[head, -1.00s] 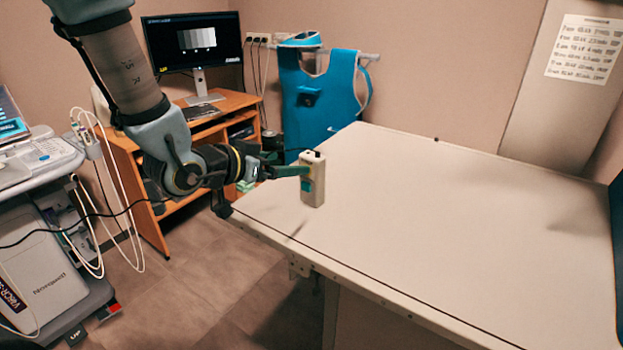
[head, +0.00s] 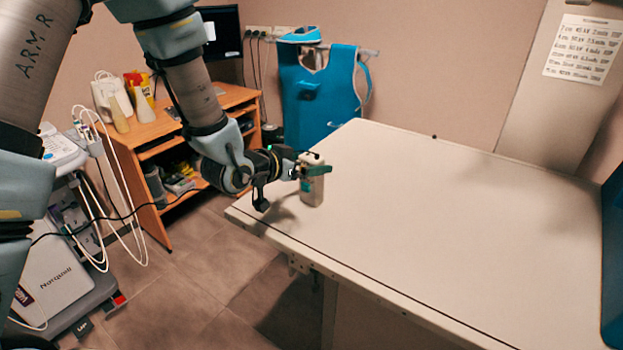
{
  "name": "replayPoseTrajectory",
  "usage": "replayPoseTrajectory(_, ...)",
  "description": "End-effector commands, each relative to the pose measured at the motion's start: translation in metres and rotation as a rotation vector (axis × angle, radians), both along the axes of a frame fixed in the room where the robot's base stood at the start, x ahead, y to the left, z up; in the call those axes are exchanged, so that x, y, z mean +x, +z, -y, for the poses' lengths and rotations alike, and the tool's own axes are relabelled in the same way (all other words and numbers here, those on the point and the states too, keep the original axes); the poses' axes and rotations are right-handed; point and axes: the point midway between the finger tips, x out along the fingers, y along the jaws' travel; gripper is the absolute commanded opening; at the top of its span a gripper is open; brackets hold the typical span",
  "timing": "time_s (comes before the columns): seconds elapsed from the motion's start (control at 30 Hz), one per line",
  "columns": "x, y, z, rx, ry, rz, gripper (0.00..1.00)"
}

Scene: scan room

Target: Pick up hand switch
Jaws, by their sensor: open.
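The hand switch (head: 312,190) is a small beige upright block with a dark top and a teal mark on its side. It stands on the pale table (head: 450,215) near its left corner. My gripper (head: 314,168) is at the upper part of the switch, its green-tipped fingers level with it and one finger crossing in front. The jaws are open. The far finger is partly hidden, and I cannot tell whether either finger touches the switch.
A wooden desk (head: 130,140) with bottles and a monitor (head: 222,33) stands behind on the left. A blue apron (head: 318,95) hangs at the wall. A white wheeled machine (head: 60,270) with cables stands at the left.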

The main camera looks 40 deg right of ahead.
Motion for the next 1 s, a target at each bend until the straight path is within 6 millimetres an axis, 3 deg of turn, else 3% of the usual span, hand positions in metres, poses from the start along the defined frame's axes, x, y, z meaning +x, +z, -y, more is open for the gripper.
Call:
replayPoseTrajectory(0.07, 0.0001, -0.0001, -0.0001, 0.0, 0.0, 0.0, 0.97)
replayPoseTrajectory(0.9, 0.0001, 0.0003, -0.0003, 0.0, 0.0, 0.0, 0.02)
replayPoseTrajectory(1.0, 0.0001, 0.0003, -0.0003, 0.0, 0.0, 0.0, 0.0)
